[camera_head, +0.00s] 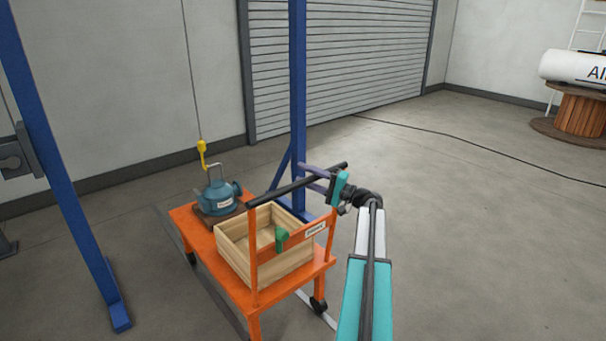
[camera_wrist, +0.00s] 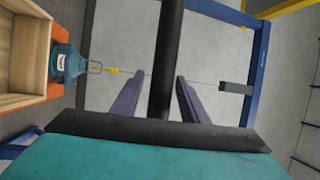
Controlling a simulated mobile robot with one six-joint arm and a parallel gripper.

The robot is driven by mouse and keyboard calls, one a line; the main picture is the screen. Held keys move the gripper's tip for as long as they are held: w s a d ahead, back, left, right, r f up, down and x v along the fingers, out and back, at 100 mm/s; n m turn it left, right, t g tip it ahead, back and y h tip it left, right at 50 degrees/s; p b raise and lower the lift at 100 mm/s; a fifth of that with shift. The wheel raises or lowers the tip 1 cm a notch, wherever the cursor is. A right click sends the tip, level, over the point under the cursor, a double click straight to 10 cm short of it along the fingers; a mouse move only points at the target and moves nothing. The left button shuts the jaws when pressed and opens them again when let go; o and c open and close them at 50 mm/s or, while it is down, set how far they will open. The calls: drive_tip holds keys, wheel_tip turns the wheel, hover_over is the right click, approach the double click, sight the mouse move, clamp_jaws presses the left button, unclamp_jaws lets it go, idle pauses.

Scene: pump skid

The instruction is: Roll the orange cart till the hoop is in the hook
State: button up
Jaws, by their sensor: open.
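The orange cart (camera_head: 204,254) stands on the floor with a black push bar (camera_head: 282,189) at its near end. A blue pump (camera_head: 219,198) with a thin metal hoop (camera_head: 214,168) on top sits at the cart's far end. The yellow hook (camera_head: 202,148) hangs on a cable, close to the hoop and a little to its left. In the wrist view the hook (camera_wrist: 114,70) is near the hoop (camera_wrist: 95,66); I cannot tell whether they touch. My gripper (camera_head: 306,176) is open, its purple fingers on either side of the push bar, also seen in the wrist view (camera_wrist: 166,60).
Blue posts stand left (camera_head: 62,180) and right (camera_head: 297,90) of the cart. A dark cable (camera_head: 470,138) lies on the floor.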

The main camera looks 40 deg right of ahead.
drive_tip(key=shift+w+a+r, duration=0.1)
drive_tip(key=shift+w+a, duration=0.1)
drive_tip(key=shift+w, duration=0.3)
clamp_jaws()
drive_tip(key=shift+d, duration=0.15)
